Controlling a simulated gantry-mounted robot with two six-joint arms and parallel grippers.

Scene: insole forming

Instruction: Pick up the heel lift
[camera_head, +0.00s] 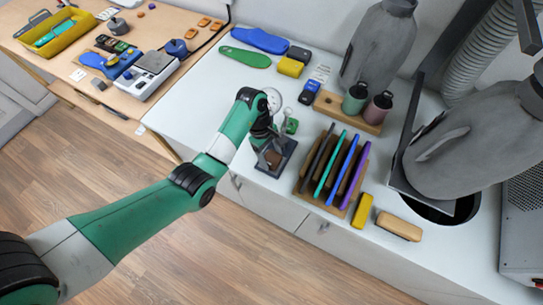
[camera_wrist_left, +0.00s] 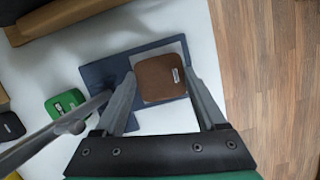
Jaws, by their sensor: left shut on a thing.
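The heel lift, a brown rounded-square pad with a small label, is between the fingers of my left gripper (camera_wrist_left: 160,74) in the wrist view (camera_wrist_left: 158,82). The gripper is shut on it, one finger along each side. The pad is over a dark blue-grey tray (camera_wrist_left: 97,76) with a pale area beside the pad; I cannot tell whether it still touches the tray. In the head view my left gripper (camera_head: 268,150) points down at this tray (camera_head: 287,164) near the front edge of the white counter. My right gripper is not in view.
A rack of coloured sheets (camera_head: 320,178) stands just right of the tray. A green block (camera_head: 292,126) and a round white dial (camera_head: 272,100) are close behind the gripper. A yellow block (camera_head: 362,211) and a brush (camera_head: 399,226) lie farther right.

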